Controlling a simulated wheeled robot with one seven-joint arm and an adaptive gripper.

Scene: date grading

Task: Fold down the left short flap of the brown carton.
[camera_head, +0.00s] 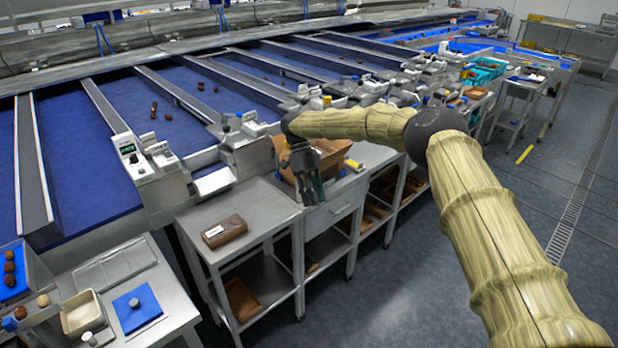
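The brown carton (338,151) stands on a grey metal table, with its top open and flaps spread outward. My gripper (312,198) points downward in front of the carton's left part, its fingers hanging near the table's front edge. It hides the carton's left front side, so I cannot make out how the left short flap stands. The two dark fingers look near each other; their gap is too small to tell. I see nothing clearly held between them, and I cannot tell whether they touch the carton.
A closed brown box with a white label (224,231) lies on the table to the left. A yellow item (353,165) is right of the carton. Blue sorting lanes (92,115) run behind. My arm crosses the right side; the floor (390,290) in front is clear.

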